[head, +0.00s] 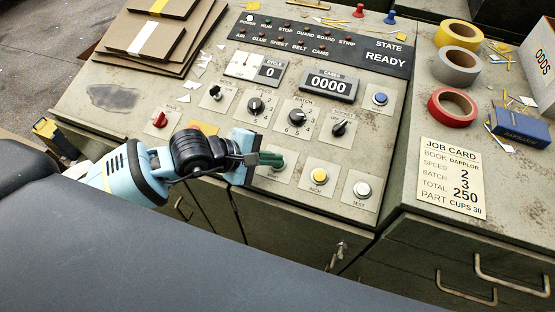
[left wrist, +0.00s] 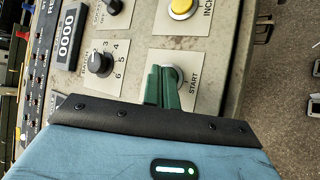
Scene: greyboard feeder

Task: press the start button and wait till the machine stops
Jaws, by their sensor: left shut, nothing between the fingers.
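The start button (left wrist: 179,74) sits on a pale plate marked START, mostly hidden behind my fingers; its grey rim shows at their right edge in the left wrist view. My left gripper (head: 272,159) is shut and empty, its green fingers together over that plate. The fingertips also show in the left wrist view (left wrist: 162,72), overlapping the button; I cannot tell whether they touch it or press it in. The state panel (head: 384,55) reads READY. The cases counter (head: 328,85) reads 0000. My right gripper is not in view.
A yellow inch button (head: 319,175) and a white test button (head: 362,189) are right of the start plate. Several knobs, including the batch knob (head: 297,117), stand above. A job card (head: 451,177) and tape rolls (head: 452,107) lie on the right; boards (head: 155,36) are stacked upper left.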

